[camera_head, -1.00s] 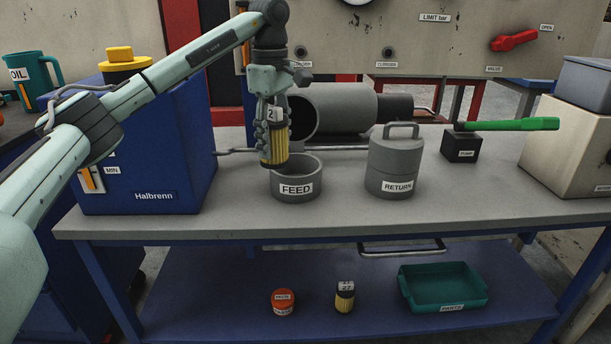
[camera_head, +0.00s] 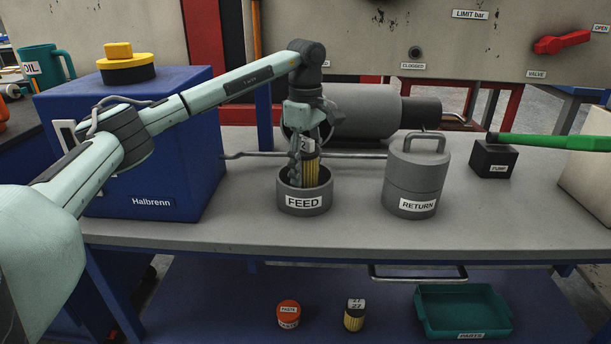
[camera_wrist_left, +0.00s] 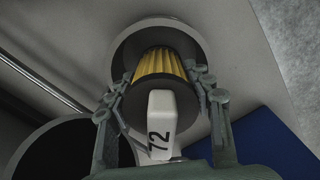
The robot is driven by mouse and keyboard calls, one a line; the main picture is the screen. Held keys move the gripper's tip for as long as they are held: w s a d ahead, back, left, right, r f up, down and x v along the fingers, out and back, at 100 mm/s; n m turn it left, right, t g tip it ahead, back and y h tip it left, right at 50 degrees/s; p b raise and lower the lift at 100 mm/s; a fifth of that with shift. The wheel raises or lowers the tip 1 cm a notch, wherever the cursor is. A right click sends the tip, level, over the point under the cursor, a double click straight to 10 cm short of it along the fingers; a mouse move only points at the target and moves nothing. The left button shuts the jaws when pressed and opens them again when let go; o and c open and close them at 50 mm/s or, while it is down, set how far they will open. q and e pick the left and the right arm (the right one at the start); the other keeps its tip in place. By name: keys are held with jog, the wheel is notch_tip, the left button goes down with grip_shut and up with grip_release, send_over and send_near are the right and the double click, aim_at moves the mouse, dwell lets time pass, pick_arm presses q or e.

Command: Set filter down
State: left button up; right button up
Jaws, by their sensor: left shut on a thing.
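My left gripper (camera_head: 305,142) is shut on a yellow pleated filter (camera_head: 311,172) with a white numbered tab and points down. The filter's lower part is inside the grey open cup labelled FEED (camera_head: 304,203); whether it touches the cup's floor is hidden. In the left wrist view the filter (camera_wrist_left: 160,66) sits between the two fingers (camera_wrist_left: 158,95), its tab reads 72, and the FEED cup's rim (camera_wrist_left: 122,48) surrounds its far end. My right gripper is not in view.
A lidded grey canister labelled RETURN (camera_head: 415,178) stands right of the FEED cup. Behind is a grey cylinder (camera_head: 365,112). A blue Halbrenn box (camera_head: 150,205) stands left. On the lower shelf are an orange paste jar (camera_head: 288,313), another filter (camera_head: 354,318) and a green PARTS tray (camera_head: 462,312).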

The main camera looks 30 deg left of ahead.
aim_at(306, 137)
pick_arm(q)
jog(key=shift+f, duration=1)
jog(key=o, duration=1.1)
jog(key=shift+f, duration=0.2)
jog(key=shift+c, duration=0.2)
notch_tip(306, 137, up, 12)
jog(key=shift+r, duration=0.2)
